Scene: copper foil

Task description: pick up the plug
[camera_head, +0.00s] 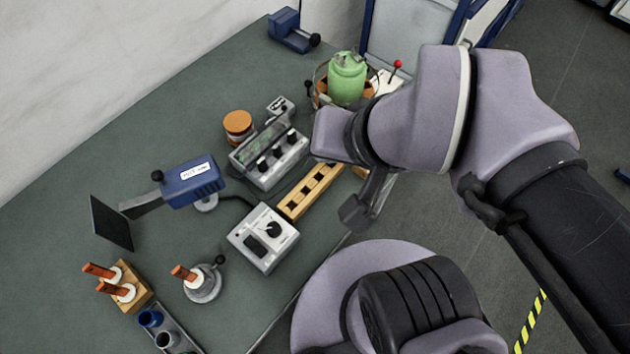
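I cannot tell for certain which thing is the plug. Two orange-brown pegs with white collars (118,291) stand in a wooden block (138,285) at the lower left of the table. A similar orange-brown peg (185,273) stands on a round grey base (203,285) to their right. My gripper (362,208) is only partly visible, beside the table's right edge and well to the right of these pegs. A dark finger part shows below my wrist; the rest is hidden, so its opening cannot be seen.
A grey box with a dial (262,238), a wooden strip with holes (311,190), a knobbed console (268,152) and a blue device on an arm (190,182) stand mid-table. A green canister (347,77) stands at the back. The table's left side is clear.

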